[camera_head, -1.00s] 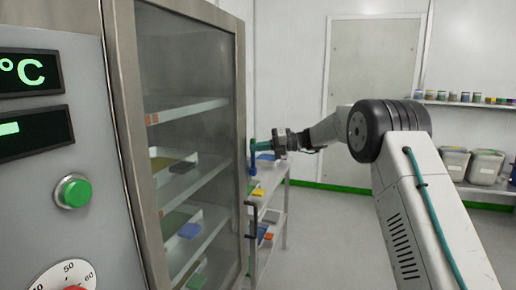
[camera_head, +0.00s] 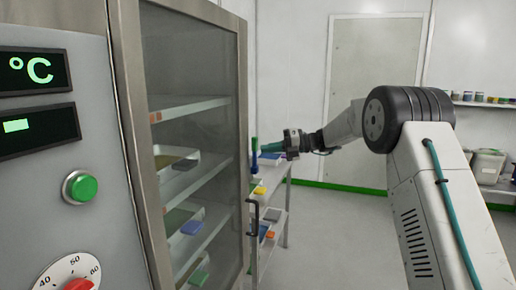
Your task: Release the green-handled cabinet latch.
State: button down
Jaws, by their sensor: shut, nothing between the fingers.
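The glass-doored cabinet (camera_head: 243,100) stands at the left with its door closed as far as I can see. A small upright latch handle (camera_head: 254,146) shows at the door's right edge, green above with a dark blue part below it. My gripper (camera_head: 266,148) reaches in from the right at the height of this handle. A black vertical pull handle (camera_head: 254,230) sits lower on the same door edge.
A control panel (camera_head: 50,180) with a green button (camera_head: 80,187) and a red-centred dial (camera_head: 76,284) stands at the near left. A shelf rack (camera_head: 287,205) with small coloured items stands beyond the door edge. The floor in the middle is clear.

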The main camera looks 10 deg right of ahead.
jog(key=v, duration=0.5)
jog(key=shift+d+f, duration=0.25)
jog(key=shift+f, duration=0.1)
jog(key=s+a+f+n+g+h, duration=0.1)
jog(key=s+f+n+g+h, duration=0.1)
jog(key=s+f+n, duration=0.3)
jog(key=s+a+f+n+g+h, duration=0.1)
jog(key=s+f+n+h, duration=0.2)
jog(key=s+n, duration=0.45)
jog(key=s+r+n+h, duration=0.1)
jog(key=s+n+h, duration=0.4)
jog(key=s, duration=1.5)
jog(key=s+r+n+h, duration=0.1)
jog(key=s+n+h, duration=0.4)
jog(key=s+n, duration=1.1)
jog(key=s, duration=0.5)
jog(key=shift+s+d+r+h, duration=0.2)
jog(key=shift+s+d+h, duration=0.15)
jog(key=shift+d+h, duration=0.05)
